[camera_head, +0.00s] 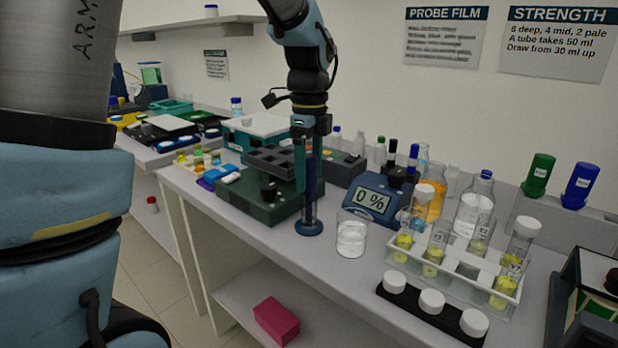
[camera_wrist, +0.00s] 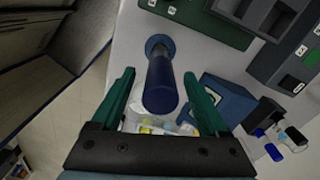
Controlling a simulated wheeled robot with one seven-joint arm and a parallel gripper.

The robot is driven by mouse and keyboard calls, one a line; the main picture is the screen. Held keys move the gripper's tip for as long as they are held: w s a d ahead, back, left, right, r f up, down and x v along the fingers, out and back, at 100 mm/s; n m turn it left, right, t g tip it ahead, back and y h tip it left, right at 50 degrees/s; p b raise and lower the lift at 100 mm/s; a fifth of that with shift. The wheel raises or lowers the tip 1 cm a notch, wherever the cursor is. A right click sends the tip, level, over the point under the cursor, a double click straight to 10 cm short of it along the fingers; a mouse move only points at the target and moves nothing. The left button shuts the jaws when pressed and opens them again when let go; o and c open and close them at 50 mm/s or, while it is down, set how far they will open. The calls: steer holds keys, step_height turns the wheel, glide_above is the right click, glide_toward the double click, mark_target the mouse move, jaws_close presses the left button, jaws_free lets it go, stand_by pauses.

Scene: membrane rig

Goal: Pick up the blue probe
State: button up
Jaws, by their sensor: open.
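The blue probe (camera_head: 309,195) stands upright on a round blue base at the front edge of the bench, just left of a beaker of clear liquid. In the wrist view the probe (camera_wrist: 161,82) shows as a dark blue cylinder, its near end toward the camera. My gripper (camera_head: 306,168) points down over the probe. In the wrist view my gripper (camera_wrist: 159,75) is open, one green finger on each side of the probe, with visible gaps to both. In the head view the gripper partly hides the probe's upper part.
The beaker (camera_head: 351,236) stands close right of the probe. A blue display (camera_head: 373,200) reading 0 % is behind it. A dark green device (camera_head: 262,208) is close on the left. A white rack (camera_head: 457,263) of yellow tubes stands to the right. The bench's front edge is near.

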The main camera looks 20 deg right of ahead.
steer(key=c, duration=1.2)
steer(key=shift+r, duration=0.1)
